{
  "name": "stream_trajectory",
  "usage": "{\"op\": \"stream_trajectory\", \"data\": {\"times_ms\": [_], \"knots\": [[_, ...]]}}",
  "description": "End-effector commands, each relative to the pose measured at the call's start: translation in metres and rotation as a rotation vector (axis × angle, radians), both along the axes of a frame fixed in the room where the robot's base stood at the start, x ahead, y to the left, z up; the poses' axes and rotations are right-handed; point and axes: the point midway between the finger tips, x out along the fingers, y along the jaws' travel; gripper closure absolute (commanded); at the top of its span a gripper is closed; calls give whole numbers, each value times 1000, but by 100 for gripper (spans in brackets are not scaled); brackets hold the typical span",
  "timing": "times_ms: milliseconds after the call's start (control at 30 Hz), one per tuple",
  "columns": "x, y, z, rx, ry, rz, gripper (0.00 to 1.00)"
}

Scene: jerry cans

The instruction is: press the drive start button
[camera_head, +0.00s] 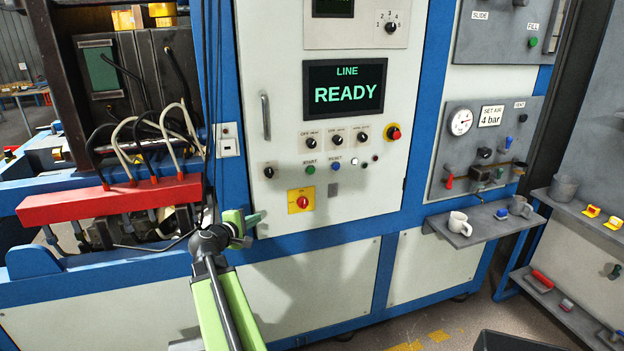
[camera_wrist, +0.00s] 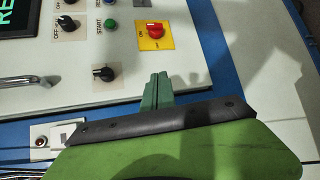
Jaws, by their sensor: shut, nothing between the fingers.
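The green button (camera_head: 310,170) labelled START sits on the pale cabinet panel, below a row of black knobs and left of a blue RESET button (camera_head: 335,167). It also shows near the top of the wrist view (camera_wrist: 110,26). My gripper (camera_head: 256,218) is shut and empty, low in front of the panel's lower left edge, below and left of the green button. In the wrist view its green fingers (camera_wrist: 158,85) are together, and the button lies beyond them, up and to the left, with a clear gap. Nothing hides the button.
A yellow plate with a red rotary switch (camera_head: 302,201) and a black knob (camera_head: 268,172) lie close to the green button. A red emergency knob (camera_head: 393,133) is farther right. A door handle (camera_head: 265,117) is above left. Dark cables (camera_head: 207,100) hang left of the panel.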

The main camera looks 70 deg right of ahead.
Motion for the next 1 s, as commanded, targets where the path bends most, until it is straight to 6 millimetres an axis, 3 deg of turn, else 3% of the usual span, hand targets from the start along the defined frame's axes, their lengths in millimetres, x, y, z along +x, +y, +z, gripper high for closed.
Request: {"op": "stream_trajectory", "data": {"times_ms": [33, 200, 300, 400, 533, 1000], "knots": [[-26, -28, 5, -63, 70, -10, 100], [-102, -99, 41, -252, 371, -11, 100], [-139, -126, 54, -318, 539, -10, 100], [-163, -141, 61, -352, 658, -8, 100], [-175, -148, 66, -367, 727, -4, 100], [-171, -153, 67, -367, 728, -4, 100]]}}
